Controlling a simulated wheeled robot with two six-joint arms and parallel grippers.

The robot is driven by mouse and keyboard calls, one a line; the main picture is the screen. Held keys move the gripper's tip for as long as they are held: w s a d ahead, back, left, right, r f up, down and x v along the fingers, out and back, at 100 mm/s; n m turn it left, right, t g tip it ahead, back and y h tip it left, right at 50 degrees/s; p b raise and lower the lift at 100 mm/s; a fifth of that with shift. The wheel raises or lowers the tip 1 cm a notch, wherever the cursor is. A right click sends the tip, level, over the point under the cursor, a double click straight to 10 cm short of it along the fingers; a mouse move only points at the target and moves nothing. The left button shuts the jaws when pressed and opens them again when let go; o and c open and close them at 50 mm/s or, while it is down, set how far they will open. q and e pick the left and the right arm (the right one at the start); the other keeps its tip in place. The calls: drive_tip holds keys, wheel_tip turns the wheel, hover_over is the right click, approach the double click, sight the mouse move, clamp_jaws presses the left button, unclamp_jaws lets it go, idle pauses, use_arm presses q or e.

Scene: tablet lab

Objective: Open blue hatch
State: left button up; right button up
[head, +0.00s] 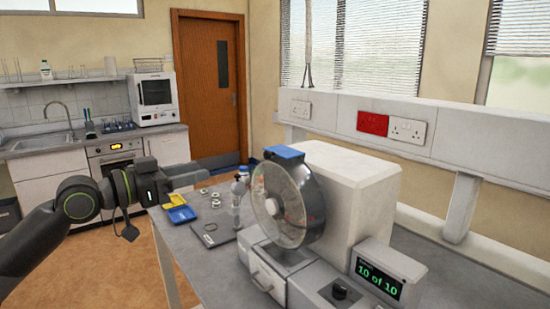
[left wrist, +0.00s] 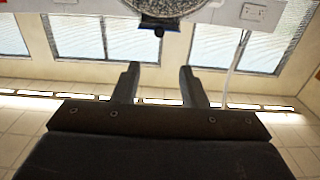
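The blue hatch (head: 284,152) is a small blue flap on top of the round clear drum (head: 290,203) of the tablet machine. It lies flat and looks shut. In the left wrist view, a blue part (left wrist: 158,23) at the top edge appears to be the same hatch. My left gripper (head: 203,176) is left of the drum and apart from it, slightly lower than the hatch. The left wrist view shows its two fingers (left wrist: 159,70) spread with nothing between them. My right gripper is not in view.
The machine has a white housing (head: 350,185), a drawer (head: 268,281) and a display (head: 388,277) reading "10 of 10". A yellow tray (head: 174,200), a blue tray (head: 181,214), bottles (head: 238,188) and a dark flat pad (head: 208,236) are on the bench below my left gripper.

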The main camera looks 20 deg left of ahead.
use_arm(q)
drive_tip(key=p, duration=0.7)
approach(265, 155)
drive_tip(key=x, duration=0.8)
drive_tip(key=shift+w+d+r, duration=0.1)
drive_tip(key=shift+r, duration=0.05)
drive_tip(key=shift+w+d, duration=0.25)
drive_tip(key=shift+w, duration=0.05)
clamp_jaws()
